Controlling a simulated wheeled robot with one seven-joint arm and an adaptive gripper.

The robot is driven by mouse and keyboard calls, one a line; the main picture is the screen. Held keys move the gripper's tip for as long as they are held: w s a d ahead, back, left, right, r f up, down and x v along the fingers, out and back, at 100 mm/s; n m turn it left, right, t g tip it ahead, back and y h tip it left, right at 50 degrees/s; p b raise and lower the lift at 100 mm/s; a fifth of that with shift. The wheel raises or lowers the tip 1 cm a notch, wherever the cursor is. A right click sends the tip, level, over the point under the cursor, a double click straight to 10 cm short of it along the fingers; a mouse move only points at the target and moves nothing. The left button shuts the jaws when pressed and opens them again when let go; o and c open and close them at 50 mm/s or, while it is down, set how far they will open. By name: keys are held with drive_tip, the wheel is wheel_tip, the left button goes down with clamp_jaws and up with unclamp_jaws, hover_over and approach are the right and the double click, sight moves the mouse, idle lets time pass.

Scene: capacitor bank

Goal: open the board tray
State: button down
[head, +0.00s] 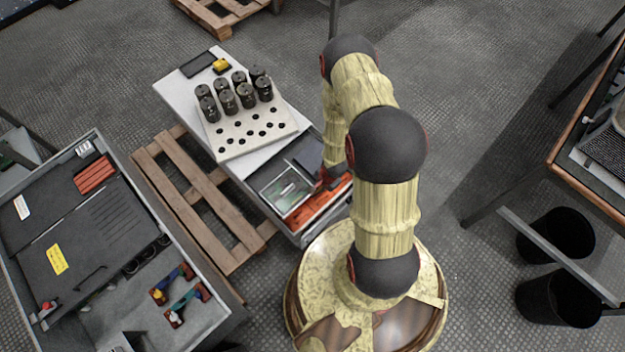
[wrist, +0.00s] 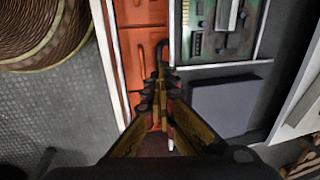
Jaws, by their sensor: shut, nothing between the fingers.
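The board tray (head: 262,186) is a pale-rimmed rectangular frame with a green circuit board (head: 288,192) inside, at the near end of the white bench. In the wrist view the green board (wrist: 222,28) is at the upper right, beside an orange strip (wrist: 138,45). My gripper (wrist: 160,78) is shut and empty, its tips over the border between the orange strip and the board's frame. A dark hooked piece (wrist: 161,48) shows just beyond the tips; I cannot tell whether they touch it. In the head view my arm partly hides the gripper (head: 326,180).
Several black capacitors (head: 246,96) stand in a holed plate (head: 262,138) on the bench. A dark block (wrist: 225,106) lies beside the board. A wood-edged table (head: 580,178) is at right.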

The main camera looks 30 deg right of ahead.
drive_tip(key=shift+s+f, duration=0.2)
drive_tip(key=shift+s, duration=1.05)
drive_tip(key=c, duration=2.6)
unclamp_jaws()
drive_tip(key=o, duration=0.6)
drive_tip(key=shift+w, duration=0.1)
drive_tip(key=shift+w+r, duration=0.1)
drive_tip(key=shift+w, duration=0.05)
drive_tip(key=r, duration=0.4)
drive_tip(key=s+r, duration=0.1)
drive_tip(key=r, duration=0.2)
drive_tip(key=s+r, duration=0.1)
drive_tip(key=r, duration=0.3)
drive_tip(key=shift+s+d+r, duration=0.1)
drive_tip(key=shift+d+r, duration=0.15)
drive_tip(key=shift+r, duration=0.1)
